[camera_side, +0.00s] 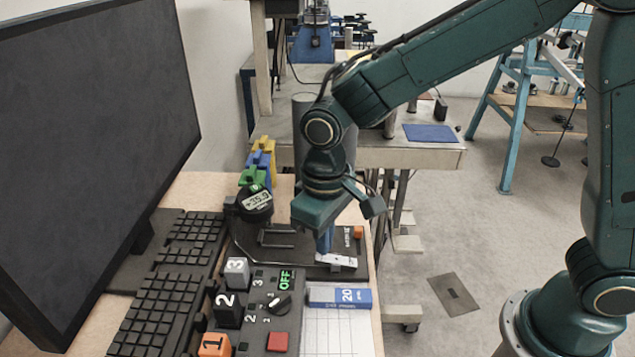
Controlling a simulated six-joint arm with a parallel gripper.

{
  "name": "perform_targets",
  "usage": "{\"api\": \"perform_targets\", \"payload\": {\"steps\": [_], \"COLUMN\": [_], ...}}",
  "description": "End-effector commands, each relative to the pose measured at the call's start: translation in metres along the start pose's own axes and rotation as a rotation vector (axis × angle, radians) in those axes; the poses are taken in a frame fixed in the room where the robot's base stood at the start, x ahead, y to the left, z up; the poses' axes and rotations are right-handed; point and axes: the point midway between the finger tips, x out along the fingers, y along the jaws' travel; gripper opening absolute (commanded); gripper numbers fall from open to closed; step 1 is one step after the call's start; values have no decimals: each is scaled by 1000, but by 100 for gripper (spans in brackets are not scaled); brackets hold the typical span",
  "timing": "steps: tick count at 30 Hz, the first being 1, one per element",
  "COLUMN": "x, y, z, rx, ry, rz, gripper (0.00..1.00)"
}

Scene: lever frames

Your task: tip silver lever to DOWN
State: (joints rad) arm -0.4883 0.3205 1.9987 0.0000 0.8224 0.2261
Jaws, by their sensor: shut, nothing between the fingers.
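A light grey, block-like piece marked 3 (237,272) stands at the left side of a dark control panel (262,325); it is the nearest match to the silver lever. I cannot tell whether it is tipped up or down. Below it in the picture are a black piece marked 2 (228,310) and an orange piece marked 1 (214,346). My gripper (325,243) is shut and empty, pointing down over the dark board behind the panel. It is to the right of the grey piece and apart from it.
The panel has a black knob (279,305) by a green OFF display (285,280) and a red button (278,341). A blue box (339,297) lies on a gridded sheet (336,332). A round gauge (255,203), keyboard (160,297) and large monitor (95,130) are to the left.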

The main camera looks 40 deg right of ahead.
Motion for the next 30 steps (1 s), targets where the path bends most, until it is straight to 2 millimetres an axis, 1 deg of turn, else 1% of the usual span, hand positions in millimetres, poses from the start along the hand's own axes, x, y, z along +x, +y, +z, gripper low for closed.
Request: {"api": "perform_targets", "payload": {"steps": [30], "x": [8], "y": [0], "z": [0], "rx": [0], "ry": [-1], "rz": [0], "gripper": [0]}}
